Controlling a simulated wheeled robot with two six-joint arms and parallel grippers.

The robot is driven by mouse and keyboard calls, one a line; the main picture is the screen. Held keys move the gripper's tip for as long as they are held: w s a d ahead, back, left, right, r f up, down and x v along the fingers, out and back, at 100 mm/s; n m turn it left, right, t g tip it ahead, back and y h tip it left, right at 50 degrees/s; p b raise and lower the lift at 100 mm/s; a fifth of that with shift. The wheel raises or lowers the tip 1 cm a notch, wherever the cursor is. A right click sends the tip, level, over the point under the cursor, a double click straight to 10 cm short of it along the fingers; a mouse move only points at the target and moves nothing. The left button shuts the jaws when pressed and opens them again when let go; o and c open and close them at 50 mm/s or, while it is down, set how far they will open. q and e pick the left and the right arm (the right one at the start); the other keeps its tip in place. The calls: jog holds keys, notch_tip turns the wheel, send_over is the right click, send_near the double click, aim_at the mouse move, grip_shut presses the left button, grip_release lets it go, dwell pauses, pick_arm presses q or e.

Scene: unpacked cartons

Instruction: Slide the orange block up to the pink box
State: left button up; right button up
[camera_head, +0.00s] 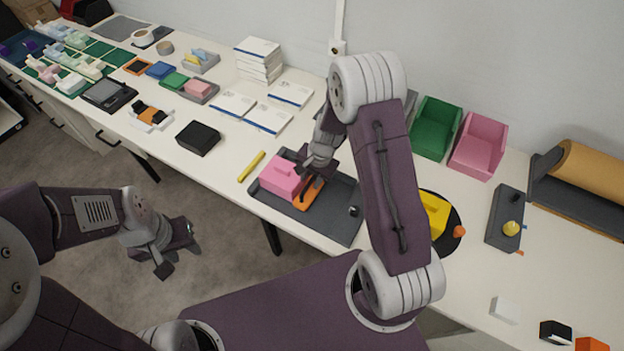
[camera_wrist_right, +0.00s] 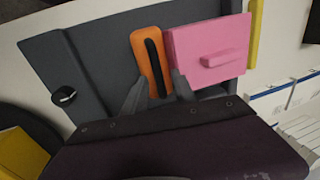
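The orange block (camera_head: 308,195) lies on a dark grey tray (camera_head: 343,213), with a black strip along its top. In the right wrist view the orange block (camera_wrist_right: 146,45) stands upright in the picture, left of the pink box (camera_wrist_right: 210,45). Only a very narrow gap, if any, shows between them. The pink box (camera_head: 280,175) has a raised bar on top. My right gripper (camera_wrist_right: 157,76) has one finger on each side of the block's near end, close against it. My left gripper (camera_head: 178,248) is open and empty, away from the table over the floor.
A yellow stick (camera_head: 251,167) lies beside the tray, and a black box (camera_head: 198,138) stands further left. A small black knob (camera_wrist_right: 64,96) sits on the tray's other side. Green (camera_head: 436,128) and pink (camera_head: 479,146) bins stand behind, near the wall.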

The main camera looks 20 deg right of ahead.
aim_at(316, 192)
jog(key=shift+s, duration=0.1)
notch_tip(316, 192, up, 9)
jog(key=s+d+p, duration=0.1)
jog(key=shift+s, duration=0.15)
dwell(0.3)
jog(key=shift+d+f, duration=0.1)
